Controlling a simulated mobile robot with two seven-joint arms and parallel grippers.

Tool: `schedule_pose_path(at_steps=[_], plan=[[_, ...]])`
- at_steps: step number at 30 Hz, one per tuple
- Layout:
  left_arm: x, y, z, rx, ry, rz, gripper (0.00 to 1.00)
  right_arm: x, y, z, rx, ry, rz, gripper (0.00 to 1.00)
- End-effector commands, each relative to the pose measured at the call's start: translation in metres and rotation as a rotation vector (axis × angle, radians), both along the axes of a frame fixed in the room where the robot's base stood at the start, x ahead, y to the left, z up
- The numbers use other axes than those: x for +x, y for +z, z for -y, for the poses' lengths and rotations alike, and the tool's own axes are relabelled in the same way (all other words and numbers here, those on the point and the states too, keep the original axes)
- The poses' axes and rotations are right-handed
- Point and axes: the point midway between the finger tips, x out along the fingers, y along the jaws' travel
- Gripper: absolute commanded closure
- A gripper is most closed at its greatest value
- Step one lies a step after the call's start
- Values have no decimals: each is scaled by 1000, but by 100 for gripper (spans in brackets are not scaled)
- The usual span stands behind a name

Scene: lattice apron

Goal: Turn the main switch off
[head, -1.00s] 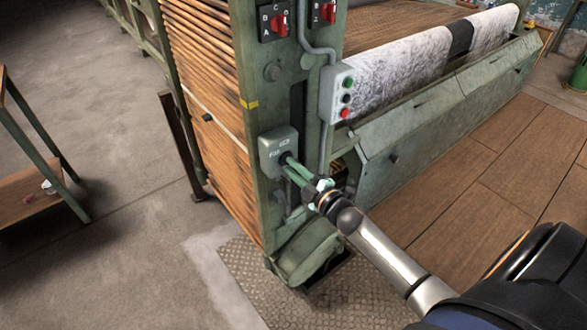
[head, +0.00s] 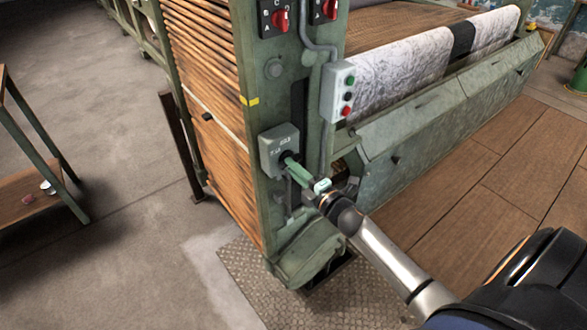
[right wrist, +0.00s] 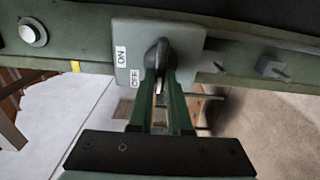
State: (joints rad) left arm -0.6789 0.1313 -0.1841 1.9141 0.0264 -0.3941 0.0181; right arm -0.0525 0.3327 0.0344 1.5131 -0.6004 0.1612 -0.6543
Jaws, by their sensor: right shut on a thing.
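The main switch is a grey box (head: 268,152) on the green post of the machine. It also shows in the right wrist view (right wrist: 135,35), with ON and OFF labels on its left part. Its dark handle (right wrist: 160,52) stands out from the box, between my right fingers. I cannot tell clearly which label it points to. My right gripper (head: 290,162) is shut on the handle; its green fingers show in the right wrist view (right wrist: 160,80). In the head view the fingers hide most of the handle. My left gripper is not in view.
A push-button box (head: 345,92) with green, black and red buttons is above and to the right. Red rotary switches (head: 280,20) sit higher on the post. A roll of pale cloth (head: 400,75) lies behind. A low table (head: 30,195) stands at the left, with open floor between.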

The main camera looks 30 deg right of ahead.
Motion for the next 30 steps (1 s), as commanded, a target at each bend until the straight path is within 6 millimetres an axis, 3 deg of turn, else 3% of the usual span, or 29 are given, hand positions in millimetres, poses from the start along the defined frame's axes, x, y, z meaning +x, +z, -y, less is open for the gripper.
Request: schedule_pose_path(at_steps=[8,9,16,25,30], plan=[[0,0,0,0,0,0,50,0,-1,0,-6,0,-2,100],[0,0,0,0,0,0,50,0,-1,0,-6,0,-2,80],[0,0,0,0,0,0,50,0,0,0,-4,0,-1,54],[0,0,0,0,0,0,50,-2,0,0,-2,0,-1,54],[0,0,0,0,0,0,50,-18,-1,1,-2,0,-3,54]])
